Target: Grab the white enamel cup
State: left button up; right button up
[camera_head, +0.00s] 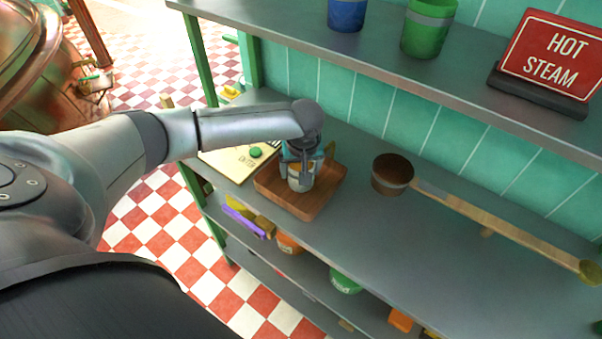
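The white enamel cup (298,184) stands in a square wooden tray (318,210) on the grey counter. Only its lower part shows clearly, because my gripper covers the top. My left arm reaches in from the left, and my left gripper (299,170) points down over the cup, with its fingers at the cup's sides. I cannot tell whether the fingers touch or grip it. My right gripper is not in view.
An upper shelf (400,80) holds blue and green cups and a "HOT STEAM" sign (553,55). The front-right counter is clear.

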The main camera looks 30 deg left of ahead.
pick_arm(q)
jog(key=c, duration=0.8)
jog(key=shift+o, duration=0.2)
